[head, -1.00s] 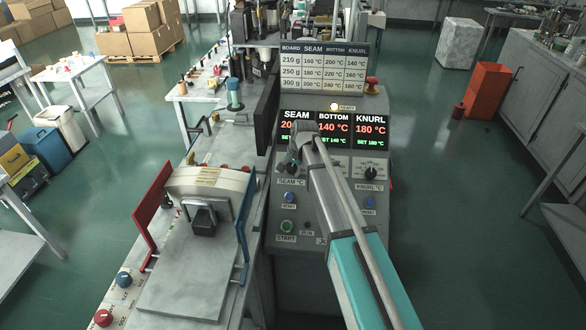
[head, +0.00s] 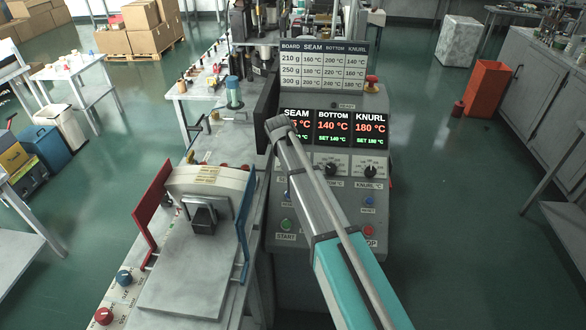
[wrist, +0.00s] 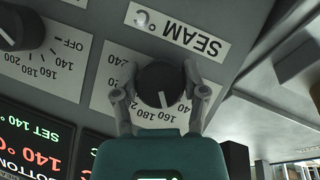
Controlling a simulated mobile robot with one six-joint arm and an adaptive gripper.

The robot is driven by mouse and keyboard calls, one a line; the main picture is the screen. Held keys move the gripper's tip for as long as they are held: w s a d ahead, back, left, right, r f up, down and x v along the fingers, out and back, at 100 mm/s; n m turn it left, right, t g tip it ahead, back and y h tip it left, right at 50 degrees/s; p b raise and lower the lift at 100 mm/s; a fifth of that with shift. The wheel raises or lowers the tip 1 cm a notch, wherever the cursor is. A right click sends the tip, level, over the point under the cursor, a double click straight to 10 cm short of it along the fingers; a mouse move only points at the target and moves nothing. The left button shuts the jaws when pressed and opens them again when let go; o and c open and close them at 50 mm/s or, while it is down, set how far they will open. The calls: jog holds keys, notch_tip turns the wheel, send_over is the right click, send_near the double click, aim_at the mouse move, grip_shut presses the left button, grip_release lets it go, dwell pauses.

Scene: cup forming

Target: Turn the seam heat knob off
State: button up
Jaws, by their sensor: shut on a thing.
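The seam heat knob (wrist: 161,86) is a round black knob with a white pointer line, beside the SEAM °C label (wrist: 180,30) in the wrist view, where the lettering is upside down. The pointer line points down the picture and slightly right, toward the printed scale (wrist: 150,131). My gripper (wrist: 159,66) is shut on the knob, one finger on each side. In the head view my arm hides the knob and the fingers. The seam readout (head: 298,126) is partly covered; a red 5 °C shows at its end.
The bottom knob (head: 332,168) and knurl knob (head: 371,171) stand to the right on the panel. A green start button (head: 286,225) is below. A dark upright screen (head: 267,112) stands close left of the panel. A red mushroom button (head: 372,83) is at the top right.

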jog(key=n+t+h+b, duration=0.1)
jog(key=n+h, duration=0.1)
jog(key=n, duration=0.3)
jog(key=shift+s+f+h+b, duration=0.1)
jog(key=shift+h+b, duration=0.2)
jog(key=shift+n+t+h+b, duration=0.6)
jog(key=shift+n+t, duration=0.4)
jog(key=shift+n, duration=0.8)
jog(key=o, duration=1.1)
jog(key=shift+o, duration=0.3)
jog(key=shift+d+r, duration=0.15)
jog(key=shift+r, duration=0.05)
